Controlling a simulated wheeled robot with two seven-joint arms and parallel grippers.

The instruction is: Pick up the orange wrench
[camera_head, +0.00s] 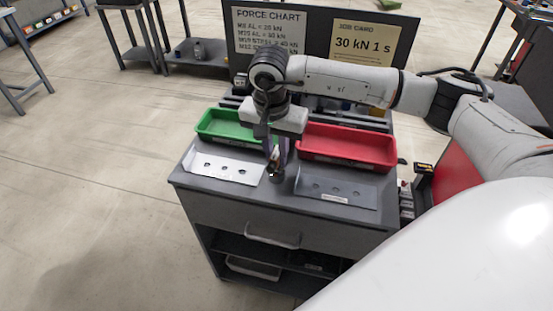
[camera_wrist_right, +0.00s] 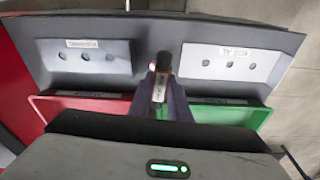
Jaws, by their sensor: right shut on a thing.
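My right gripper (camera_head: 279,154) is low over the middle of the cart top, between the two plates. In the right wrist view its fingers (camera_wrist_right: 172,103) are closed on a small dark-tipped object (camera_wrist_right: 160,84) with a pale label and a reddish-orange spot. In the head view the held object (camera_head: 274,170) is small and mostly hidden by the fingers. I cannot make out a wrench shape, nor tell whether it touches the cart top. No other orange wrench shows clearly. My left gripper is out of view.
A green tray (camera_head: 204,128) and a red tray (camera_head: 345,163) stand behind the gripper. A silver plate with holes (camera_head: 222,178) lies left, a grey one (camera_head: 336,201) right. A board with a force chart (camera_head: 268,30) and job card (camera_head: 365,43) rises behind. Open floor lies left.

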